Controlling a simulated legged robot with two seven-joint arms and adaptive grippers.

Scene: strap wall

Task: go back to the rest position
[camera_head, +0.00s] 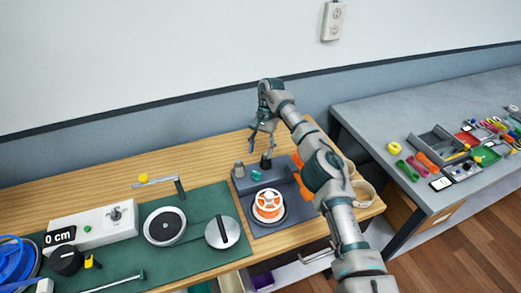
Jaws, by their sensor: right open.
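My right arm comes in from the lower right and reaches across the wooden workbench (110,192). My right gripper (262,146) is open at the far side of the bench, fingers pointing down. It is above the back of a dark grey station (272,228) that carries an orange and white spool (268,205). A small dark knob (265,162) shows close under the fingers; I cannot tell whether they touch it. I see nothing held between the fingers. My left gripper is not in view.
A green mat (200,262) holds a white box reading 0 cm (92,228), a round black and white disc (165,226) and a silver disc (222,232). Blue coils (14,262) lie at the left edge. A grey table (375,115) with tools stands right. The wall is behind.

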